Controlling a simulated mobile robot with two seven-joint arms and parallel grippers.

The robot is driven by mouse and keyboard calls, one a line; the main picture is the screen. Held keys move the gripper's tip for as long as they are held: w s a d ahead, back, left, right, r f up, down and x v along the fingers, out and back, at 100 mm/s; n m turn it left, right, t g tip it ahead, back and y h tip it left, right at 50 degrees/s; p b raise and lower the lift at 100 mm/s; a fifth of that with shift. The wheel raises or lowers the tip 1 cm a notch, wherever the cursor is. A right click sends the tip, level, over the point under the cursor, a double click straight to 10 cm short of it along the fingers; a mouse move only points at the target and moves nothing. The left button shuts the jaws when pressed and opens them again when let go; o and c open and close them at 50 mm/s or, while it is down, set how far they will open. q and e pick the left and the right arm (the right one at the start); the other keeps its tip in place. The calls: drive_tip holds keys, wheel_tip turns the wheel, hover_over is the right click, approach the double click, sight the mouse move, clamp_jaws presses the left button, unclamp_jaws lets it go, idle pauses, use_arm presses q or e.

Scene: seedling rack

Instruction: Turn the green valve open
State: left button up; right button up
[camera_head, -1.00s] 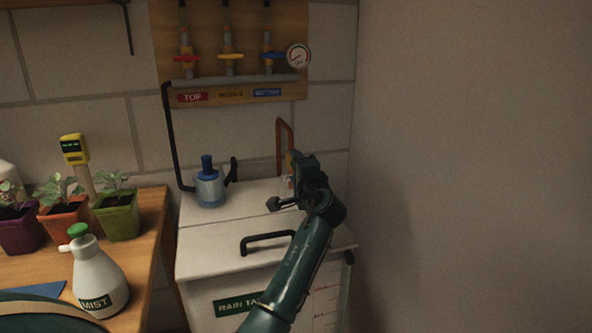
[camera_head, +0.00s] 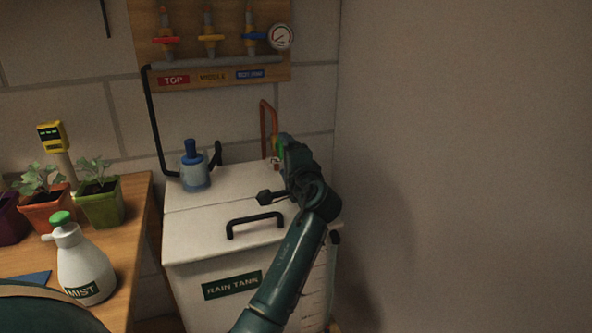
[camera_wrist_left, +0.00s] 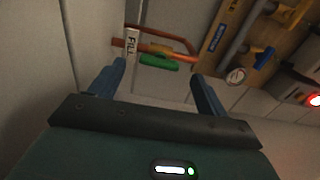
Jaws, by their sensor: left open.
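The green valve handle (camera_wrist_left: 158,62) shows in the wrist view as a short green lever on an orange-red pipe, beside a white tag reading FILL (camera_wrist_left: 131,43). My left gripper (camera_wrist_left: 158,72) is open, with its blue fingers spread to either side of the handle in that view. The handle appears ahead of the fingertips, and I see no contact. In the head view my left gripper (camera_head: 285,150) is above the back right of the rain tank (camera_head: 185,245), and it hides most of the valve; a little green (camera_head: 281,143) shows at its tip. My right gripper is not in view.
A blue-capped pump (camera_head: 195,172) and a black handle (camera_head: 256,222) are on the tank lid. The orange-red pipe (camera_head: 263,120) rises behind my gripper. The manifold board (camera_head: 215,75) with a gauge hangs above. A bare wall (camera_head: 460,150) stands close on the right.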

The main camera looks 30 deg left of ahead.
use_arm(q)
drive_tip(key=v, duration=0.9)
